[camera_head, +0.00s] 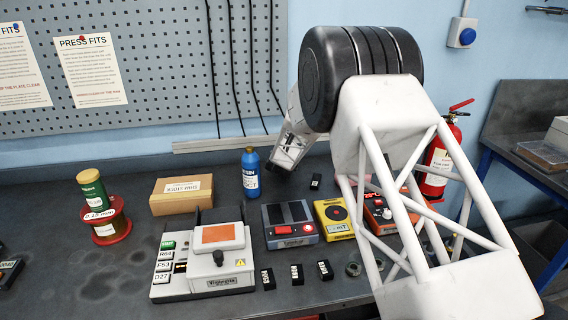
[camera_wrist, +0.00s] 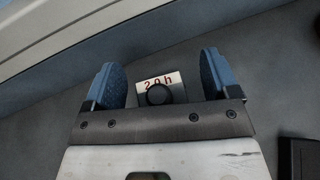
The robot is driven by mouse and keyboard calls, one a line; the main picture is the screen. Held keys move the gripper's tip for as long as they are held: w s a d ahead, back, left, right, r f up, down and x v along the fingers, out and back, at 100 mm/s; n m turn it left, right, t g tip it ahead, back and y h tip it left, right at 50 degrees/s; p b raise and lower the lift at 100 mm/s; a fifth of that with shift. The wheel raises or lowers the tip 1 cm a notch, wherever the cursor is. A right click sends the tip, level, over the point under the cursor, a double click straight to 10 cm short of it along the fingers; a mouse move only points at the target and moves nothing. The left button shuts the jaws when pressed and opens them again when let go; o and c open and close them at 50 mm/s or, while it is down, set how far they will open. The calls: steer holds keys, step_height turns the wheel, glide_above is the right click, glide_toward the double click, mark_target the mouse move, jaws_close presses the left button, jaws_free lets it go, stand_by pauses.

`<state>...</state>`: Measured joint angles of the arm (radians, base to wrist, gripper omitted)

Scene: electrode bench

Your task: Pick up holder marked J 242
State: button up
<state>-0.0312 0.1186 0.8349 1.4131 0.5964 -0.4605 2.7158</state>
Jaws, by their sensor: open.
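My gripper (camera_wrist: 160,76) is open in the wrist view, with blue pads left and right. Between them shows a white label (camera_wrist: 152,80) with red characters like "20 h", partly covered by a round black knob (camera_wrist: 159,94). In the head view my gripper (camera_head: 281,166) is low over the back of the bench, right of a blue bottle (camera_head: 250,174). Small black holders with white labels stand at the bench front: left (camera_head: 267,279), middle (camera_head: 297,274) and right (camera_head: 325,270). Another dark block (camera_head: 315,182) sits at the back. I cannot read J 242 on any.
A white labelled device (camera_head: 215,255), a grey box with a red button (camera_head: 290,225), a yellow box (camera_head: 334,218) and a red box (camera_head: 382,214) fill the middle. My arm hides part of the right side.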

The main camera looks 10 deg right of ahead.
steer(key=c, duration=1.3)
steer(key=shift+r, duration=0.15)
steer(key=shift+r, duration=1.45)
steer(key=shift+s+r, duration=0.25)
steer(key=s, duration=0.5)
steer(key=s+r, duration=0.1)
steer(key=s, duration=0.9)
steer(key=shift+s+a+r, duration=0.15)
steer(key=shift+s, duration=0.1)
